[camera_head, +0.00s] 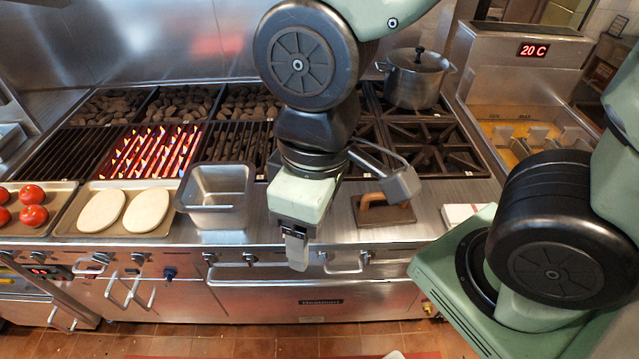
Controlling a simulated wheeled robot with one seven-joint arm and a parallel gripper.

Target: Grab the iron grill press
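The iron grill press (396,214) lies flat on the steel front ledge, right of the middle of the view. It has a dark flat plate and a brown handle on top. My gripper (296,254) points down in front of the ledge, to the left of the press and apart from it. I see the fingers nearly edge-on and overlapping, so their opening does not show. Nothing shows held in them. My wrist camera bracket hangs just above the press and is close to covering its back edge in this view.
A steel pan (217,196) stands left of my gripper. Further left are a tray (170,226) with two flat breads and several tomatoes (33,215). A white block (460,213) lies right of the press. A lidded pot (416,78) and a fryer (525,75) stand behind. Lit grill bars (155,150) glow at left.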

